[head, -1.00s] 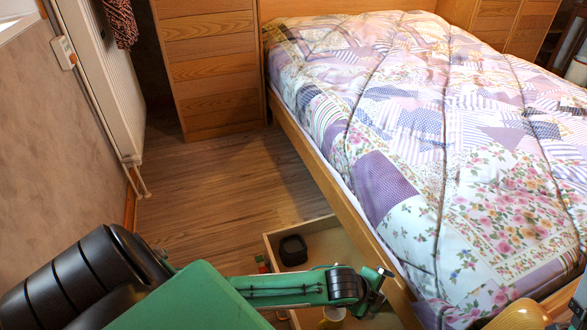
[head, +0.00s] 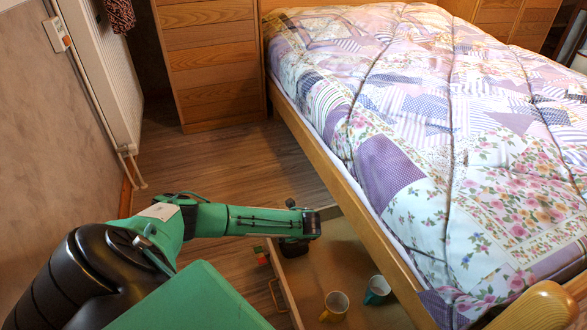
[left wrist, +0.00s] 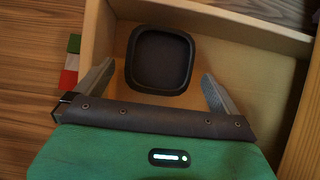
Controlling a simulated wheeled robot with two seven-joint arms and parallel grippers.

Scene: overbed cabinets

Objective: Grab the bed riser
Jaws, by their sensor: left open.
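The bed riser looks to be the black, rounded-square cup-shaped piece (left wrist: 158,60) in the left wrist view. It lies in the open wooden drawer (left wrist: 240,22) under the bed, near the drawer's left wall. My left gripper (left wrist: 158,88) is open, with one finger on each side of the riser's near part and nothing clamped. I cannot tell how high the fingers are above the drawer floor. In the head view my left gripper (head: 294,246) hangs over the drawer's far left corner and hides most of the riser. My right gripper is not in view.
A yellow mug (head: 335,306) and a teal mug (head: 377,290) stand in the drawer's nearer part. A small red and green object (head: 261,255) lies on the floor beside the drawer. The bed frame (head: 345,195) borders the drawer on the right. Wooden floor (head: 200,165) is clear beyond.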

